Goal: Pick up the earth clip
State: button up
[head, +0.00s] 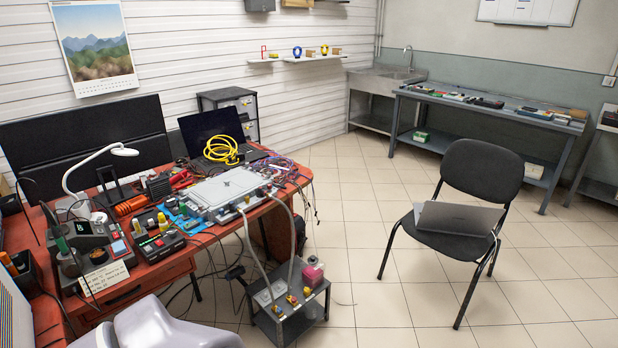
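I cannot pick out the earth clip for certain at this distance. A small red-and-black item (182,179) lies in the clutter on the red workbench (172,270), left of the laptop, but I cannot tell what it is. Black leads and thin wires spread around it and hang off the bench's right end. My gripper is not in view. Light grey rounded parts at the bottom edge look like my own arm.
Two grey hoses run from the flat silver unit (228,190) to a low cart (290,312) with yellow fittings and a pink bottle (313,272). Tiled floor (365,250) between cart and chair is clear.

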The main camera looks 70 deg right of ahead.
aim_at(183, 206)
jog(key=i+l+z, duration=0.2)
jog(key=z, duration=0.3)
jog(key=i+z, duration=0.25)
jog(key=z, duration=0.2)
jog(key=i+l+z, duration=0.1)
jog(key=i+z, duration=0.15)
jog(key=z, duration=0.25)
jog(key=i+j, duration=0.1)
jog(key=i, duration=0.6)
jog(key=i+z, duration=0.1)
jog(key=i, duration=0.6)
